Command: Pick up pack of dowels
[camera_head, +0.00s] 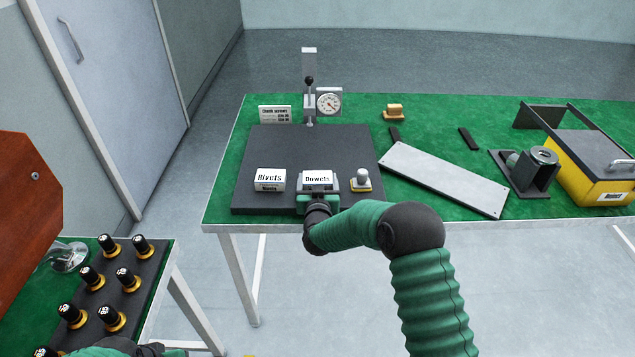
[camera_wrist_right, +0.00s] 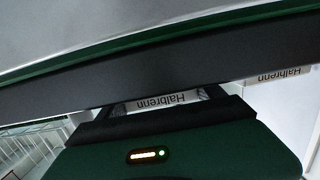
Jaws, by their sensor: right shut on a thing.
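The pack of dowels (camera_head: 318,180) is a small white box labelled "Dowels" on the dark mat, at its front edge. My right gripper (camera_head: 318,198) reaches it from the front and is shut on it. In the right wrist view, part of a white pack marked "Halbrenn" (camera_wrist_right: 168,102) shows between the dark fingers. Whether the pack touches the mat I cannot tell. My left gripper is not clearly in view; only a bit of that arm shows at the bottom left.
The rivets pack (camera_head: 270,180) stands just left of the dowels, and a small knob-topped part (camera_head: 361,181) just right. A dial gauge stand (camera_head: 310,100) rises behind. A grey plate (camera_head: 445,180) lies to the right. A yellow bin (camera_head: 590,180) stands at far right.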

